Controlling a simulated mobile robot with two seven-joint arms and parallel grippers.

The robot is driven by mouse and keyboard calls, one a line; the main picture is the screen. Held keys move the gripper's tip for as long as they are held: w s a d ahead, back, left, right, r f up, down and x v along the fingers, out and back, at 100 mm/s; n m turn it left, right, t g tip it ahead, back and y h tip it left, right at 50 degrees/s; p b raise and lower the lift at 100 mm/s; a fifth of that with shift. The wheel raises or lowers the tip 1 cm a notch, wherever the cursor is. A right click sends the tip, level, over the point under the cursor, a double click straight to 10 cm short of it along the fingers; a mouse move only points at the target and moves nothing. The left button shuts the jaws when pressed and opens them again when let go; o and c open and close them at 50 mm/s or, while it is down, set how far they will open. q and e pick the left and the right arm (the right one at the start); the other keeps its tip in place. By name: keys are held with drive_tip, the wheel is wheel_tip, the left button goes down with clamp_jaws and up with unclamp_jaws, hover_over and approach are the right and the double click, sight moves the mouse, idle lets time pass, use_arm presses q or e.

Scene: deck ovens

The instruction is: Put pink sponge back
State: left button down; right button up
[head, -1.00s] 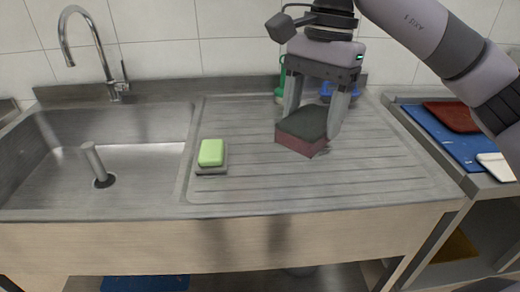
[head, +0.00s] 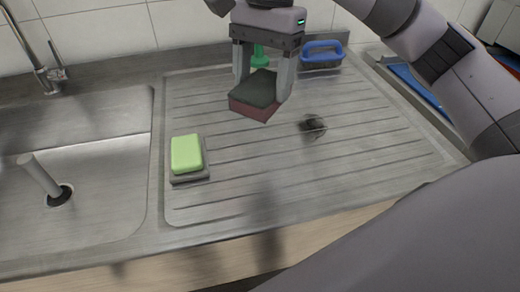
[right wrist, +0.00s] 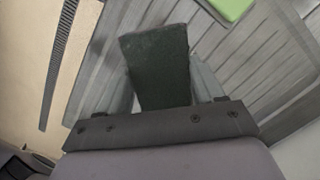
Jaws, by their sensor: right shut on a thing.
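The pink sponge (head: 252,107) has a dark scouring layer on top and a dull pink side. My right gripper (head: 263,90) is shut on it, one finger on each side, and holds it above the ribbed drainboard. In the right wrist view the sponge's dark top (right wrist: 158,65) sits between the fingers. A green sponge (head: 187,153) lies on a small grey holder (head: 190,178) at the drainboard's left side. A small dark object (head: 313,124) lies on the drainboard right of the held sponge; I cannot tell what it is. My left gripper does not show.
The sink basin (head: 90,190) with an upright pipe (head: 40,176) and a faucet (head: 45,70) is at the left. The drainboard's front is clear.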

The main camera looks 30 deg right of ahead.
sight(269, 78)
wheel_tip(269, 78, down, 16)
drive_tip(key=shift+r+b, duration=0.2)
drive_tip(key=shift+b, duration=0.1)
drive_tip(key=shift+f, duration=0.15)
drive_tip(key=o, duration=1)
drive_tip(key=r, duration=0.4)
drive_tip(key=d+r, duration=0.1)
drive_tip(key=r, duration=0.3)
drive_tip(key=w+r, duration=0.1)
drive_tip(key=r, duration=0.3)
drive_tip(key=shift+d+r, duration=0.1)
drive_tip(key=shift+d, duration=0.2)
